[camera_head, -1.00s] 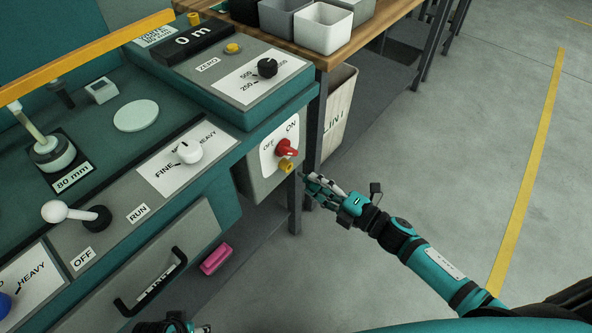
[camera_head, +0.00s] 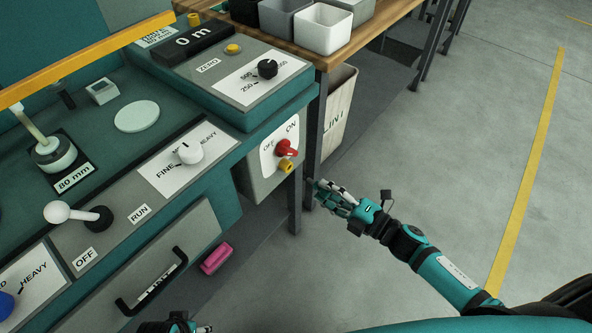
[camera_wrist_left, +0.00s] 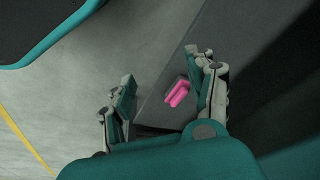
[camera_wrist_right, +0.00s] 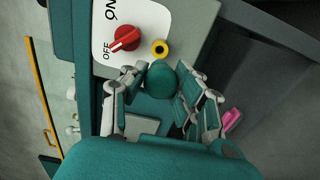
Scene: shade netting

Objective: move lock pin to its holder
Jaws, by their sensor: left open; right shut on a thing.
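My right gripper (camera_head: 322,192) is a little right of the switch box's lower corner and apart from it. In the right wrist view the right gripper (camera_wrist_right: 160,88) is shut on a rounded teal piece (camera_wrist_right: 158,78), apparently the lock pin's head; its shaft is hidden. A yellow ring with a dark hole (camera_wrist_right: 159,48) sits beside the red switch; it also shows in the head view (camera_head: 285,166). Another short yellow cylinder (camera_head: 194,19) stands on the machine top, possibly the holder. My left gripper (camera_wrist_left: 160,75) is open and empty, low before the machine.
The red switch (camera_head: 286,148) is on the side of the grey switch box (camera_head: 258,183). A pink block (camera_wrist_left: 177,93) lies low beside the machine. A wooden bench (camera_head: 372,30) with bins and a pale waste bin (camera_head: 337,115) stand behind. The floor at right is clear.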

